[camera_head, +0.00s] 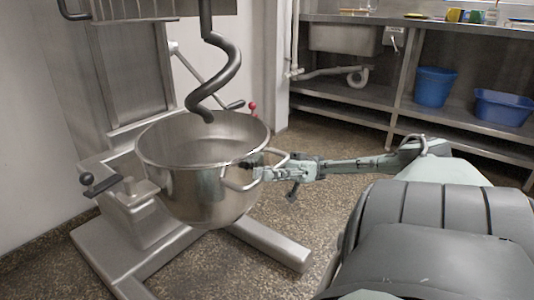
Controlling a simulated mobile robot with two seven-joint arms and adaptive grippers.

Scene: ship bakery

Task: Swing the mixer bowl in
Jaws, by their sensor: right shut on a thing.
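The steel mixer bowl (190,195) sits on the stand of the large mixer (130,70), below the spiral dough hook (222,75). The hook's tip hangs at the bowl's opening. The bowl has a looped handle (238,187) on its right side. My right gripper (255,171) reaches in from the right and is shut on this handle, against the bowl's outer wall. The fingertips are small and partly hidden by the handle. My left gripper is not in view.
A black-knobbed lever (103,187) sticks out left of the bowl, and a red knob (252,106) shows behind it. The mixer's foot (270,247) extends along the floor. A steel sink counter with shelves (375,105) holds blue tubs (434,87) at the back right.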

